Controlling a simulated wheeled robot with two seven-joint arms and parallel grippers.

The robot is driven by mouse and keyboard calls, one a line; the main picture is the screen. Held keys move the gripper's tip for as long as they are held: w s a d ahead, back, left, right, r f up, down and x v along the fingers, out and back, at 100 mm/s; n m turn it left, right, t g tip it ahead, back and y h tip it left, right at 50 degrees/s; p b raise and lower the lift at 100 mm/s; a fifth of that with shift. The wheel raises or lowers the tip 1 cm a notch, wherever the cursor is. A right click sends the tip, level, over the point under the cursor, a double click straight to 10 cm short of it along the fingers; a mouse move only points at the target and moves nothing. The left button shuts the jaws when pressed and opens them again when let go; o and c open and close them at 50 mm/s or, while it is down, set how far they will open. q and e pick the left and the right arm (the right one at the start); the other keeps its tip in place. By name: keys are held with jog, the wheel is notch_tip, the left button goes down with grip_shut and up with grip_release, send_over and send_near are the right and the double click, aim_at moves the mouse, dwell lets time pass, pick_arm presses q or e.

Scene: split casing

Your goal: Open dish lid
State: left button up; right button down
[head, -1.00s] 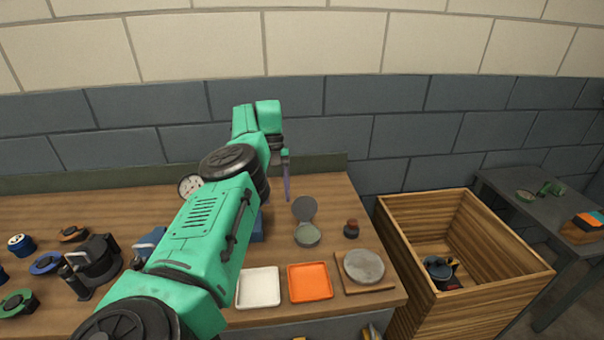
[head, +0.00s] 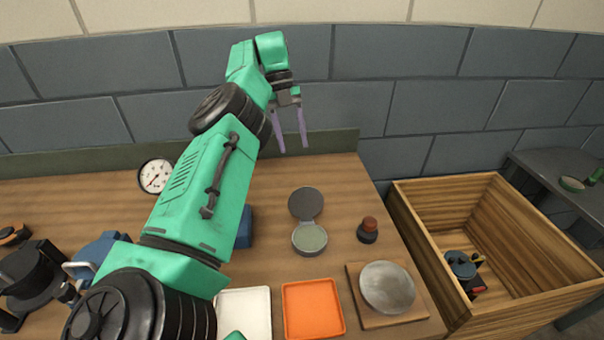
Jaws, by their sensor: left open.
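A small round dish (head: 310,238) with a pale green inside stands on the table, right of the middle. Its dark grey lid (head: 306,203) is swung up and back on the far side, so the dish is open. My left gripper (head: 291,148) is open and empty. It hangs above the table's back edge, behind the lid and apart from it, with its two purple fingers pointing down. My right gripper is not in view.
A white tray (head: 243,309), an orange tray (head: 313,308) and a grey round plate on a board (head: 387,287) line the front. A red-topped knob (head: 368,230) stands right of the dish. A wooden crate (head: 504,250) stands off the table's right. A gauge (head: 155,176) stands left.

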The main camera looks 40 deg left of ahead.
aim_at(305, 201)
pick_arm(q)
jog(key=b+x, duration=0.3)
jog(key=x, duration=0.8)
jog(key=shift+d+f, duration=0.2)
jog(key=shift+d, duration=0.05)
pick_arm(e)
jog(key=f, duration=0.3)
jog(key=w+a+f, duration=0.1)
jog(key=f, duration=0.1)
pick_arm(q)
jog(key=shift+s, duration=0.1)
grip_shut()
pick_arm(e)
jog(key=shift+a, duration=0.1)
